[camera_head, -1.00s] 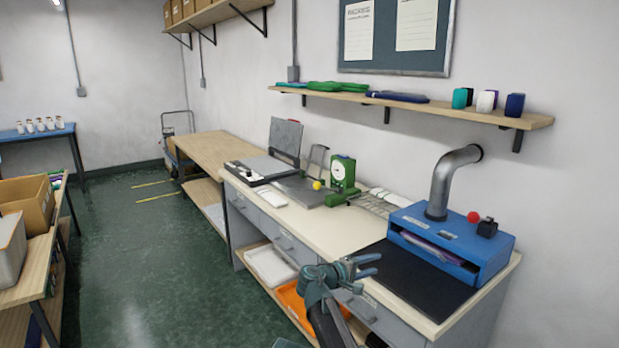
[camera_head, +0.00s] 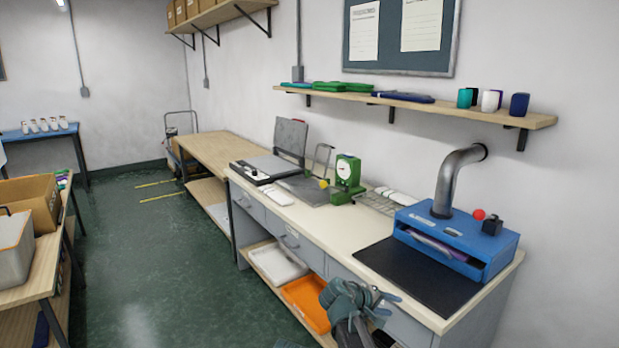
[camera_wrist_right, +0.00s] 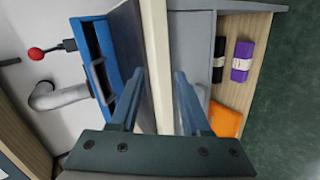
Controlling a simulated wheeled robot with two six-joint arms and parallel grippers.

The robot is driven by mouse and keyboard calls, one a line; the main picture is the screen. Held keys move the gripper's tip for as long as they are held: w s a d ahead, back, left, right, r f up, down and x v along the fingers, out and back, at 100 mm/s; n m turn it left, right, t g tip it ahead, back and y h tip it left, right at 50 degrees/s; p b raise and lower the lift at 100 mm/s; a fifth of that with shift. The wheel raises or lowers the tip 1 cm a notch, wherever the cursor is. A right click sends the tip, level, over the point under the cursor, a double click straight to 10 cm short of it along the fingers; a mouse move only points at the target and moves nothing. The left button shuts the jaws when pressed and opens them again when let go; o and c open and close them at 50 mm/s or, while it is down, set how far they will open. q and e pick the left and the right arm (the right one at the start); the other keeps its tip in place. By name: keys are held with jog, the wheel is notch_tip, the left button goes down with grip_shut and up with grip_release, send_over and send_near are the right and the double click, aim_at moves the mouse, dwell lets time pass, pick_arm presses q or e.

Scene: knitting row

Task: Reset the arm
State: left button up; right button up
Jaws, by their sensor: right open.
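My right gripper (camera_head: 385,306) is at the bottom of the head view, in front of the workbench's (camera_head: 322,229) front edge. Its fingers are apart and nothing is between them. In the right wrist view the two blue fingers of this gripper (camera_wrist_right: 156,104) stand apart, with the bench edge in the background between them.
A blue machine (camera_head: 455,240) with a red knob and a pipe stands at the bench's right, by a black mat (camera_head: 420,275). A green dial device (camera_head: 346,178) stands further back. An orange tray (camera_head: 306,300) and a white tray (camera_head: 277,263) sit below.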

jog(key=s+a+f+m+g+y, duration=0.2)
jog(key=s+f+y, duration=0.3)
jog(key=s, duration=0.5)
jog(key=s+a+f+m+g+y, duration=0.25)
jog(key=s+f+y, duration=0.25)
jog(key=s, duration=0.6)
jog(key=s+a+r+n+g+h+p, duration=0.1)
jog(key=s+a+r+n+p, duration=0.3)
jog(key=a+r+p, duration=0.5)
jog(key=s+a, duration=0.2)
jog(key=shift+a, duration=0.35)
